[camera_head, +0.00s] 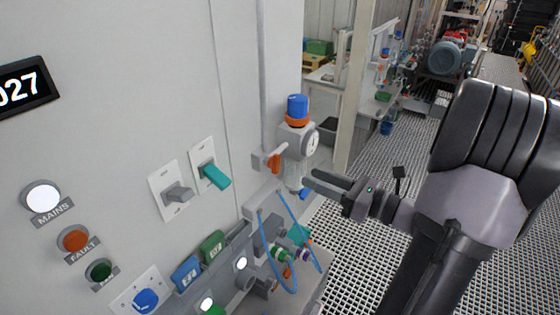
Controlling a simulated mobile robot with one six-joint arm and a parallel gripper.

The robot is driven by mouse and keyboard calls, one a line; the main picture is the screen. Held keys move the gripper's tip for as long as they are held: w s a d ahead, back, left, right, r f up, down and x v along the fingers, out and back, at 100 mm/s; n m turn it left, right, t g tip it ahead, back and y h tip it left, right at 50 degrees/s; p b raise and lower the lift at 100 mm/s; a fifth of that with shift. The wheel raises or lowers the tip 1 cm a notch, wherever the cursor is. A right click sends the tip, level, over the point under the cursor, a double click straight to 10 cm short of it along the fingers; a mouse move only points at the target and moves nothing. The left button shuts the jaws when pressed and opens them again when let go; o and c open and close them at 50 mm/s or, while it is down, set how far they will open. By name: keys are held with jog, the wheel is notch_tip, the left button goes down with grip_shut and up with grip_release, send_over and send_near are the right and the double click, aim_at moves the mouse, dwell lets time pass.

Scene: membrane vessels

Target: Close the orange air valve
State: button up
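The orange air valve (274,162) shows as a small orange handle on a grey fitting, left of and just below the filter-regulator unit (297,140) with its blue and orange knob. The handle stands out from the fitting and looks tilted; I cannot tell its exact angle to the pipe. My gripper (309,179) comes in from the right with its two dark fingers pointing left toward the regulator. The fingers look parted with a narrow gap and nothing between them. The fingertips are to the right of the orange handle, apart from it in the picture, near the regulator's lower bowl.
The grey cabinet (130,110) on the left carries grey (177,193) and teal (215,176) switch handles and several lamps. Blue hoses (290,250) hang below the valve. A pale post (352,100) stands behind. Grating floor (350,240) lies open to the right.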

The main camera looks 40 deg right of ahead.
aim_at(279, 163)
jog(key=x, duration=0.9)
jog(key=shift+w+a+p, duration=0.1)
jog(key=shift+w+p, duration=0.05)
jog(key=shift+p, duration=0.25)
grip_shut()
